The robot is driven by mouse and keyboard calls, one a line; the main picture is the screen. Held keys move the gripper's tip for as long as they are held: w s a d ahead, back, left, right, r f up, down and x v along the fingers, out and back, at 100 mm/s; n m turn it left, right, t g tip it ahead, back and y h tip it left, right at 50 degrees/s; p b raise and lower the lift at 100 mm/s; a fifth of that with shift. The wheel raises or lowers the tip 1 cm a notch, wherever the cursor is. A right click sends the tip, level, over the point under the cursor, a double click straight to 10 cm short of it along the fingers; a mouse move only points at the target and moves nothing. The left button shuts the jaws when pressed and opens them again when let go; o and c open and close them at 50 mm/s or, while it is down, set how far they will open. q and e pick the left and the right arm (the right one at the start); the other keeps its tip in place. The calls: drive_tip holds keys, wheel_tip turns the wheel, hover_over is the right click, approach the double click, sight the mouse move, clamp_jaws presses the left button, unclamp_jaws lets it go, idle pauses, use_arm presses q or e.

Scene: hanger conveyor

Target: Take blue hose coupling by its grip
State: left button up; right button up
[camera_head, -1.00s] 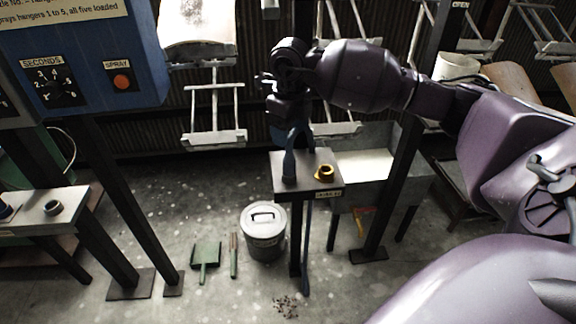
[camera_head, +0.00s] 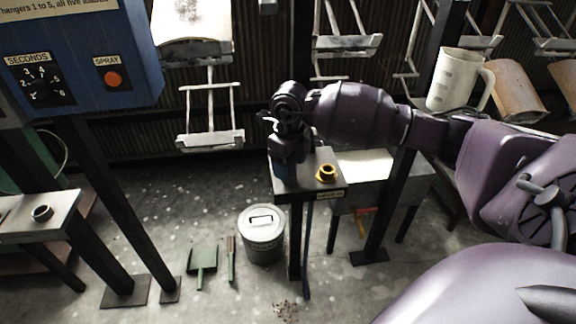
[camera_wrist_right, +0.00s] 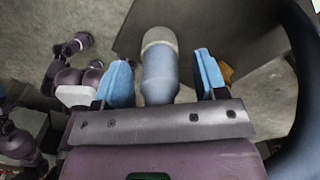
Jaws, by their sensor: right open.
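The blue hose coupling (camera_wrist_right: 160,75) shows in the right wrist view as a blue-grey rounded body with a paler end. It lies between the two blue finger pads of my right gripper (camera_wrist_right: 164,78), with a visible gap on each side. In the head view my right gripper (camera_head: 283,170) points down over the left part of a small dark stand (camera_head: 309,184) and hides most of the coupling. The gripper is open around the coupling and not closed on it. A dark hose hangs below the stand (camera_head: 307,250). My left gripper is not in view.
A yellow-orange ring fitting (camera_head: 327,173) stands on the same stand, close to the right of my gripper. A lidded grey bin (camera_head: 262,235) is on the floor.

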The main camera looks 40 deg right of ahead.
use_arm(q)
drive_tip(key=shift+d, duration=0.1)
use_arm(e)
drive_tip(key=shift+r, duration=0.1)
drive_tip(key=c, duration=0.9)
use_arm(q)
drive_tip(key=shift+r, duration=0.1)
use_arm(e)
drive_tip(key=shift+c, duration=0.2)
drive_tip(key=shift+r, duration=0.55)
use_arm(q)
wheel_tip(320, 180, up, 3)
drive_tip(key=p, duration=0.3)
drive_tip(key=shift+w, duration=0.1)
use_arm(e)
wheel_tip(320, 180, up, 19)
drive_tip(key=shift+f, duration=0.1)
